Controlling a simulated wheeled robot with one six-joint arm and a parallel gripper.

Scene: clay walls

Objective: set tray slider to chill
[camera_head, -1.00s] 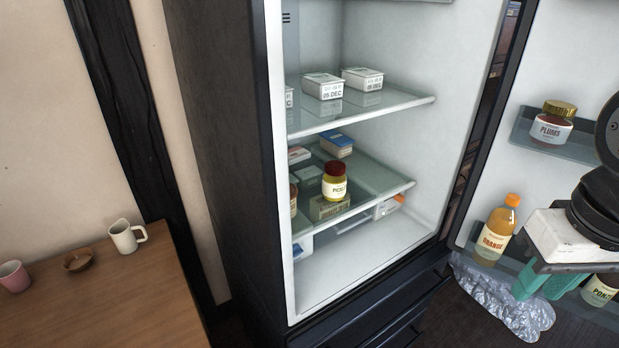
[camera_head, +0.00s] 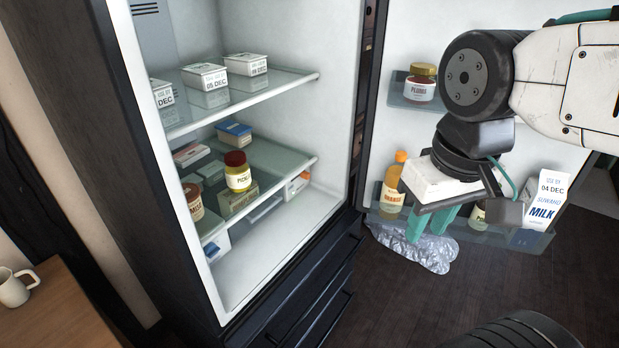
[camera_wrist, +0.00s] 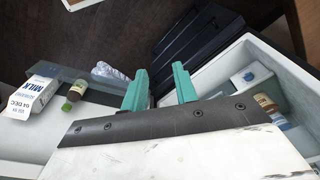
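My gripper (camera_head: 433,218) has teal fingers and hangs in front of the open fridge door, right of the fridge interior. In the wrist view its fingers (camera_wrist: 160,84) stand apart with nothing between them. Under the lower glass shelf (camera_head: 285,158) is a pale tray-like part (camera_head: 265,212), partly hidden by the shelf and the things on it. A small white piece with an orange patch (camera_head: 297,184) shows at its right end, and a white and blue piece (camera_head: 215,246) at its left end. I cannot tell which part is the slider, and no chill marking is readable.
A pickle jar (camera_head: 238,172), a brown jar (camera_head: 193,201) and boxes are on the lower shelf. Dated tubs (camera_head: 205,76) are on the upper shelf. The door holds a plums jar (camera_head: 420,82), an orange bottle (camera_head: 394,185) and a milk carton (camera_head: 547,200). Crumpled foil (camera_head: 412,248) lies below.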

